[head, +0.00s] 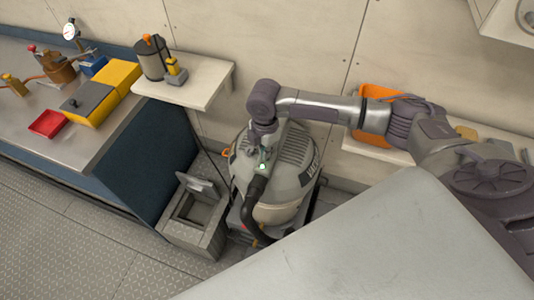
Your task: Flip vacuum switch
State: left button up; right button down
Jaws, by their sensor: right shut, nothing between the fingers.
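The vacuum (293,180) is a grey rounded canister with a black hose, standing on the floor in the middle of the view. A small green light (262,167) shows on its front top. My right arm reaches in from the right, and my right gripper (265,157) points down at the vacuum's top front, right by the green light. The gripper is shut with nothing in it. I cannot tell whether it touches the vacuum. The switch itself is not clear to see; the gripper may cover it. My left gripper is not in view.
A grey open-lidded box (193,222) stands on the floor left of the vacuum. A wall shelf (190,92) holds a canister. A workbench (100,140) with yellow boxes (112,85) is at left. An orange bin (372,128) sits behind my arm. Floor at lower left is clear.

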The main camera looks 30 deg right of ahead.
jog(key=shift+f, duration=0.7)
jog(key=shift+s, duration=0.1)
jog(key=shift+r+p, duration=0.65)
jog(key=shift+r, duration=0.05)
notch_tip(320, 180, up, 6)
jog(key=p, duration=0.6)
jog(key=shift+f, duration=0.1)
jog(key=shift+f, duration=0.1)
